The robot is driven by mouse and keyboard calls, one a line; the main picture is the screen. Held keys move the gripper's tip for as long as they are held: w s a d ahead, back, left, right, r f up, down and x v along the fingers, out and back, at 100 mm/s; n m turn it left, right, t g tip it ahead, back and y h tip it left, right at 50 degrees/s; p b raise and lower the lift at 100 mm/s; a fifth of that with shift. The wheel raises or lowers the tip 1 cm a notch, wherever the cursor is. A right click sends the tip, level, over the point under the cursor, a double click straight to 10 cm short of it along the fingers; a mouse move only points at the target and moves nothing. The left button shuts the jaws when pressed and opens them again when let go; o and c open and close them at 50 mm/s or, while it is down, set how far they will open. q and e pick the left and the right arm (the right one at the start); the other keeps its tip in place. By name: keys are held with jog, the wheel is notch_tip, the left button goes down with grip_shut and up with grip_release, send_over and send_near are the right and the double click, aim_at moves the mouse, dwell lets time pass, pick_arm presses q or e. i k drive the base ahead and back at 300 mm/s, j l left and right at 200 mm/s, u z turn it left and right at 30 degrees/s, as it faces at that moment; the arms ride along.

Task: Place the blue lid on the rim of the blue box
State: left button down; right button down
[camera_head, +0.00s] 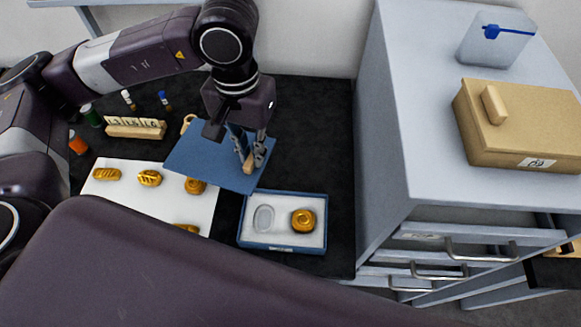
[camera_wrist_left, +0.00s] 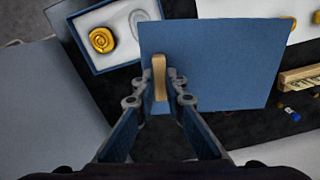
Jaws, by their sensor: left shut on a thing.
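The blue lid (camera_head: 208,155) is a flat blue panel with a wooden handle (camera_head: 248,163). My left gripper (camera_head: 252,155) is shut on that handle and holds the lid, which looks tilted, behind and to the left of the blue box. The lid (camera_wrist_left: 205,75) and its handle (camera_wrist_left: 159,78) between the fingers (camera_wrist_left: 158,88) also show in the left wrist view. The blue box (camera_head: 283,248) sits open on the black mat, with a white lining, one gold piece (camera_head: 303,221) and one empty oval recess. My right gripper is not in view.
A white sheet (camera_head: 150,205) with several gold pieces lies left of the box. A wooden rack (camera_head: 135,128) and small bottles stand behind it. A grey drawer cabinet (camera_head: 385,150) rises close on the right, bearing a tan box (camera_head: 520,125) and a translucent container (camera_head: 495,40).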

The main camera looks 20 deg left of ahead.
aim_at(283, 218)
jog(key=l+u, duration=0.1)
jog(key=u, duration=0.3)
jog(key=l+u, duration=0.1)
jog(key=u, duration=0.3)
jog(key=l+u, duration=0.1)
jog(key=u, duration=0.3)
jog(key=k+l, duration=0.1)
jog(key=l, duration=0.3)
jog(key=k+l, duration=0.15)
jog(key=l, duration=0.2)
jog(key=k+l, duration=0.1)
jog(key=l, duration=0.3)
jog(key=k+l, duration=0.15)
jog(key=l, duration=0.25)
